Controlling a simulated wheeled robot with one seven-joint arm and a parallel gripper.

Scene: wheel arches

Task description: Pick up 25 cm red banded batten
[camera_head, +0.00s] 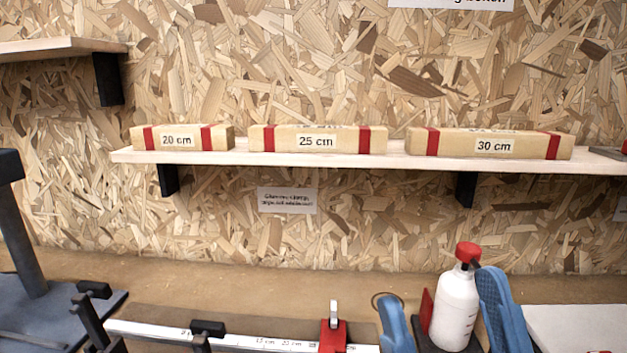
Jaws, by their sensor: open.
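The 25 cm red banded batten (316,140) lies on a pale wooden shelf (343,162) on the wall. It is a light wooden block with a red band near each end and a front label reading "25 cm". It is the middle one of three battens. The 20 cm batten (181,138) lies to its left and the 30 cm batten (490,144) to its right, each apart from it by a small gap. I cannot make out my gripper in this view.
Black brackets (466,189) hold the shelf; another shelf (50,47) is at upper left.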

